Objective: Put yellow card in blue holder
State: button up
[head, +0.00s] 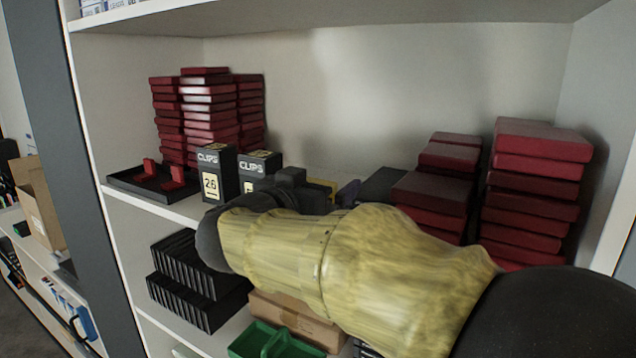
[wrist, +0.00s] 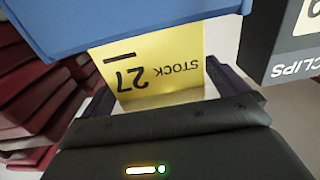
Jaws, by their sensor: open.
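The yellow card (wrist: 165,72), printed "STOCK 27", appears upside down in the wrist view. A blue holder (wrist: 130,22) crosses the top of that view and covers the card's upper edge there; I cannot tell whether the card sits in it or behind it. My gripper (wrist: 160,88) is open, with one dark finger on each side of the card. In the head view a bit of the yellow card (head: 326,186) shows beyond my gripper (head: 292,180), which hides most of it.
Black "CLIPS" boxes (head: 216,172) stand just left of my gripper. A black tray (head: 150,184) is farther left. Stacks of red boxes rise at the back left (head: 208,115) and right (head: 535,175). Black racks (head: 195,285) and a green tray (head: 270,342) are on the shelf below.

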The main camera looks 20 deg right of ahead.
jog(key=shift+a+r, duration=0.1)
jog(key=b+v, duration=0.4)
jog(key=v, duration=0.8)
jog(key=shift+b, duration=0.4)
jog(key=shift+w, duration=0.1)
